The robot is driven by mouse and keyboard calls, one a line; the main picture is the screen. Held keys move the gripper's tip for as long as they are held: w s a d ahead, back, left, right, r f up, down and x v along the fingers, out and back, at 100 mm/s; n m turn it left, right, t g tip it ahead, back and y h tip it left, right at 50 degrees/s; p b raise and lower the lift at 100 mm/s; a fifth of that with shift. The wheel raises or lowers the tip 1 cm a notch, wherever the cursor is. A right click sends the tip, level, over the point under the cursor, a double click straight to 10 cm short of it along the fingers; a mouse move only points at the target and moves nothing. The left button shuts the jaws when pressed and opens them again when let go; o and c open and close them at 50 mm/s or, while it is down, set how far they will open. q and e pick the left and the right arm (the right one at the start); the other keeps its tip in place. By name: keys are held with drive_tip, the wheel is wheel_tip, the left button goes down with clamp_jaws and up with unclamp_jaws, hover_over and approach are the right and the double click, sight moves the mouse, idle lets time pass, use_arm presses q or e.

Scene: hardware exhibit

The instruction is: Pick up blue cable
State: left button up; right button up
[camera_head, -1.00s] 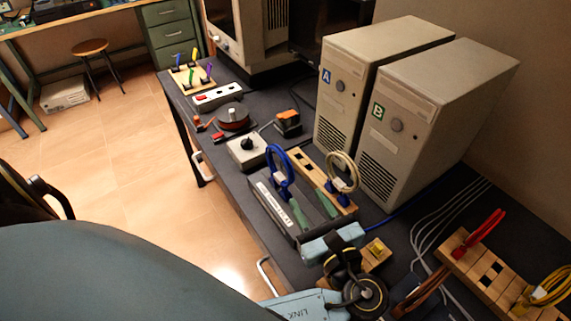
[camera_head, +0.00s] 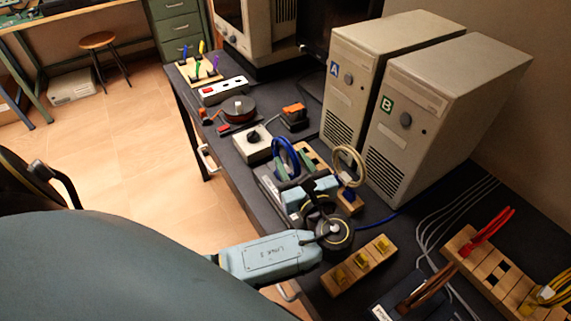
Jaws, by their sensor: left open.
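The blue cable (camera_head: 287,151) is a coiled loop standing upright at a wooden rack (camera_head: 349,203) on the dark bench, left of a beige cable coil (camera_head: 349,160). My left gripper (camera_head: 296,166) is open, its greenish fingers apart and pointing toward the blue coil. The left finger overlaps the lower part of the coil in the picture; I cannot tell whether they touch. My gripper body and wrist hide the middle of the rack and the foot of the coil. My right gripper is not in view.
Two computer towers, A (camera_head: 345,110) and B (camera_head: 400,135), stand behind the rack. A grey box with a black knob (camera_head: 253,143) lies to the left. A wooden block with yellow connectors (camera_head: 360,264) and a rack with red and yellow cables (camera_head: 475,262) are nearer right.

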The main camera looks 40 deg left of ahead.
use_arm(q)
drive_tip(key=shift+c, duration=0.2)
clamp_jaws()
wheel_tip(320, 180, up, 10)
drive_tip(key=p, duration=0.2)
drive_tip(key=shift+p, duration=0.4)
